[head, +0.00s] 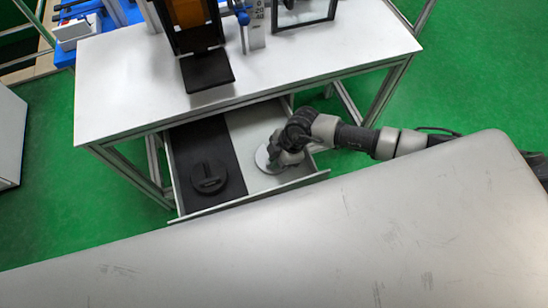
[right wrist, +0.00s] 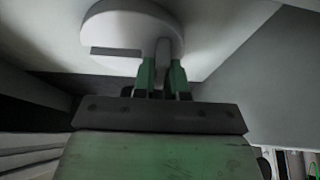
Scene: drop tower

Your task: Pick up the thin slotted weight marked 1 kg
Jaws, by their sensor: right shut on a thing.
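A pale grey round slotted weight (head: 262,159) is in the right, light-floored half of the open drawer (head: 310,180). My right gripper (head: 279,154) reaches in from the right and covers part of it. In the right wrist view the pale disc (right wrist: 112,28) shows a straight slot, and my green-tipped fingers (right wrist: 162,78) are shut on its raised middle part. No mark can be read on it. I cannot tell if it touches the drawer floor. A thicker black round weight (head: 208,176) lies in the dark left half. My left gripper is not in view.
The drawer hangs open under a white table (head: 130,85). A black stand with an orange panel (head: 190,14), a blue clamp (head: 242,16) and a black frame (head: 310,12) stand on the table. The green floor (head: 60,220) is clear at the left.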

